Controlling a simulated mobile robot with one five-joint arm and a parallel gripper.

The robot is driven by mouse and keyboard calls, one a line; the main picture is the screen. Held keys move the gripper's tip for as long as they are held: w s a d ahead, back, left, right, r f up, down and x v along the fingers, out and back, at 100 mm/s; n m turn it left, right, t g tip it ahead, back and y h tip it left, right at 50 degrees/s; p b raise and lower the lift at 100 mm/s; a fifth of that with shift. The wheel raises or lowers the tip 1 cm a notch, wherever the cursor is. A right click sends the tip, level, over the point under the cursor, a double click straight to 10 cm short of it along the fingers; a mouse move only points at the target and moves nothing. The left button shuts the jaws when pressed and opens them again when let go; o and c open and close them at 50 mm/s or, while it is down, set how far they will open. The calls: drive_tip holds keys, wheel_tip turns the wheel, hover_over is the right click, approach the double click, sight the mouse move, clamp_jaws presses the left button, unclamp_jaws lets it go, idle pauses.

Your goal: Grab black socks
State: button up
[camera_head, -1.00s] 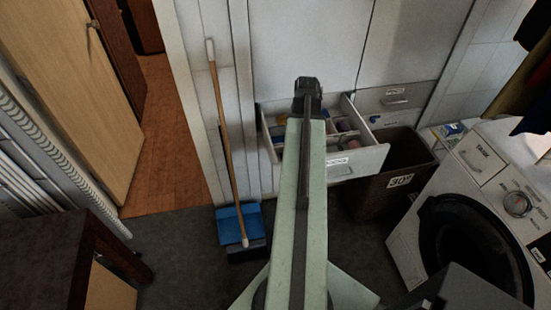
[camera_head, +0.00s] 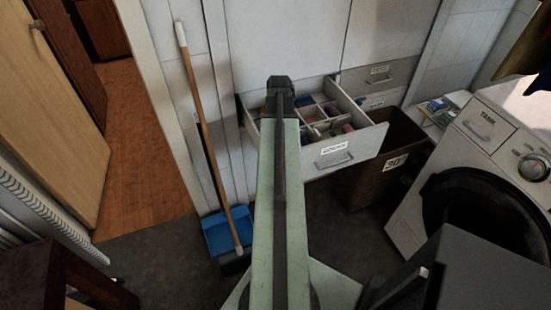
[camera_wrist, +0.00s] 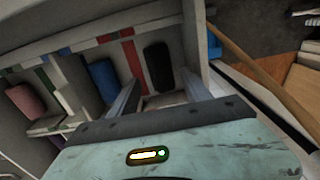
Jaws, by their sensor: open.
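The black socks (camera_wrist: 158,66) are a dark rolled bundle in a narrow compartment of the open white drawer, seen in the wrist view. My gripper (camera_wrist: 158,80) is open, its two fingers to either side of the near end of that compartment, with nothing between them. I cannot tell how far above the socks the fingertips are. In the head view my gripper (camera_head: 280,86) is over the left part of the open drawer (camera_head: 340,153), and my arm hides that part, so the black socks cannot be made out there.
Blue socks (camera_wrist: 104,78) and a pink bundle (camera_wrist: 26,101) lie in neighbouring compartments between thin dividers. A broom (camera_head: 205,125) and blue dustpan (camera_head: 228,232) stand left of the drawer. A brown bin (camera_head: 375,180) and washing machine (camera_head: 480,215) are to the right.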

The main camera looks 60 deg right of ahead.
drive_tip(key=shift+w+f, duration=0.1)
drive_tip(key=shift+f, duration=0.6)
drive_tip(key=shift+r, duration=0.1)
wheel_tip(320, 180, down, 5)
drive_tip(key=b, duration=0.5)
drive_tip(key=shift+a+f+b, duration=0.1)
drive_tip(key=shift+f+b, duration=0.1)
drive_tip(key=shift+b, duration=0.1)
drive_tip(key=shift+r, duration=0.2)
drive_tip(key=c, duration=1)
